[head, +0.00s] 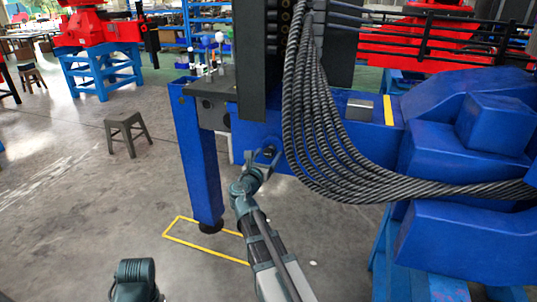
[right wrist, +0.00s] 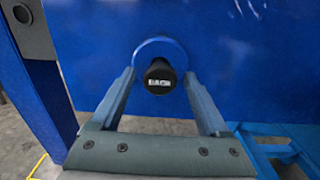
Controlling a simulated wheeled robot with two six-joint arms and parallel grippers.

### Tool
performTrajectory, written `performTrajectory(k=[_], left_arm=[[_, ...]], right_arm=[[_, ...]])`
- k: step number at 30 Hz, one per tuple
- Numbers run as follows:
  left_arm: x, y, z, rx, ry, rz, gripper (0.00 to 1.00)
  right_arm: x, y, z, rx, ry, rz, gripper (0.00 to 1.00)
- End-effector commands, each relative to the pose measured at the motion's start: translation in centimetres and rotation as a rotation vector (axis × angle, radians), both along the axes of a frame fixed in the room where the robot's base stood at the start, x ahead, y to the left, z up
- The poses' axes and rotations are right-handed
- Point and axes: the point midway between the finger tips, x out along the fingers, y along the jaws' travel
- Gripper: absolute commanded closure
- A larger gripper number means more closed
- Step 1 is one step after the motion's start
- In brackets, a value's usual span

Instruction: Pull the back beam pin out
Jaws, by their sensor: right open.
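The back beam pin (right wrist: 159,77) shows in the right wrist view as a black round knob with a small white label, in a blue round collar on the blue beam (right wrist: 230,40). My right gripper (right wrist: 160,85) is open, with one finger on each side of the knob. Gaps show between the fingers and the knob. In the head view my right gripper (head: 264,160) is at the side face of the beam (head: 252,130), and the pin is small and partly hidden there.
Thick black cables (head: 320,135) hang in front of the beam to the right of my right gripper. A blue leg (head: 200,165) stands to the left. A stool (head: 125,132) stands farther left on open floor.

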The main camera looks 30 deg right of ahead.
Motion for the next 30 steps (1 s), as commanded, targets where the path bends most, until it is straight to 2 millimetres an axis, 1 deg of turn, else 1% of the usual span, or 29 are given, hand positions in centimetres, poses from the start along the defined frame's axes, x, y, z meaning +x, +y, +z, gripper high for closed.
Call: performTrajectory(k=[1,4,14,17,18,20,24,26,27,30], left_arm=[[0.00,0.00,0.00,0.000,0.000,0.000,0.21],[0.00,0.00,0.00,0.000,0.000,0.000,0.21],[0.00,0.00,0.00,0.000,0.000,0.000,0.21],[0.00,0.00,0.00,0.000,0.000,0.000,0.21],[0.00,0.00,0.00,0.000,0.000,0.000,0.21],[0.00,0.00,0.00,0.000,0.000,0.000,0.21],[0.00,0.00,0.00,0.000,0.000,0.000,0.21],[0.00,0.00,0.00,0.000,0.000,0.000,0.21],[0.00,0.00,0.00,0.000,0.000,0.000,0.21],[0.00,0.00,0.00,0.000,0.000,0.000,0.21]], right_arm=[[0.41,-0.36,0.00,0.000,0.000,-0.001,0.21],[0.69,-0.71,0.00,0.000,0.000,0.001,0.21],[0.75,-0.88,0.00,0.000,0.000,0.001,0.21],[0.75,-0.88,0.00,0.000,0.000,0.001,0.38],[0.75,-0.88,0.00,0.000,0.000,0.001,0.45],[0.75,-0.88,0.00,0.000,0.000,0.001,0.56],[0.74,-0.87,0.00,0.000,0.000,0.001,0.81],[0.74,-0.87,0.00,0.000,0.000,0.001,0.92],[0.74,-0.87,0.00,0.000,0.000,0.001,0.99],[0.74,-0.87,0.00,0.000,0.000,0.001,1.00]])
